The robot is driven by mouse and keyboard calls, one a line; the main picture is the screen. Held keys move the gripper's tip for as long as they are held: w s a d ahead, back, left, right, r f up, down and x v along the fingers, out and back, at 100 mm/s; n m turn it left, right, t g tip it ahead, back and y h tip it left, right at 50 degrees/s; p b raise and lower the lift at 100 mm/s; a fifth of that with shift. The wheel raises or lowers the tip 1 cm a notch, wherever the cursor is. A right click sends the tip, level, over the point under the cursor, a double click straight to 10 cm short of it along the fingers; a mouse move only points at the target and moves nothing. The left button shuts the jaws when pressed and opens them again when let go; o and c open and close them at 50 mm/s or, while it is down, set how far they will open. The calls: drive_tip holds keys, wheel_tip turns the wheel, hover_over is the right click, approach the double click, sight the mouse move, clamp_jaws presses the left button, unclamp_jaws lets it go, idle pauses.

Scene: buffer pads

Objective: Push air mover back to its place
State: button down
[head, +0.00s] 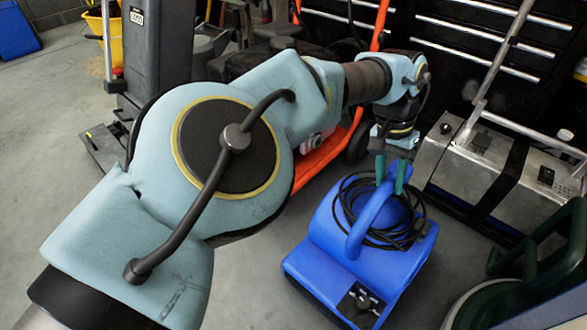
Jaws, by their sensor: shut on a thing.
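The air mover (332,233) is a blue machine with a curved handle, a coiled black cord on top and a dark control panel with a knob at its front. It stands upright on the grey floor, right of the middle in the head view. My gripper (390,180) points down from the end of my arm, its green fingers shut on the upper part of the air mover's handle (366,222). My arm crosses the left and middle of the view and hides part of the floor. No marked place for the air mover can be made out.
Metal-cased machines (471,165) with long handles stand right of the air mover. Black drawer cabinets (480,40) line the back. An orange hand truck (368,75) stands behind my arm. A dark green machine (540,262) is at lower right. Open floor (50,140) lies at left.

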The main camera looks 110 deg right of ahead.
drive_tip(key=shift+s+d+r, duration=0.1)
drive_tip(key=shift+s+r, duration=0.05)
drive_tip(key=shift+s, duration=0.05)
drive_tip(key=c, duration=0.5)
unclamp_jaws()
drive_tip(key=shift+w, duration=0.1)
drive_tip(key=r+p, duration=0.1)
drive_tip(key=r, duration=0.2)
drive_tip(key=d+r+p, duration=0.1)
drive_tip(key=r, duration=0.3)
drive_tip(key=w+r+p, duration=0.1)
drive_tip(key=r+p, duration=0.1)
drive_tip(key=r, duration=0.1)
drive_tip(key=shift+d+r, duration=0.2)
drive_tip(key=shift+d, duration=0.2)
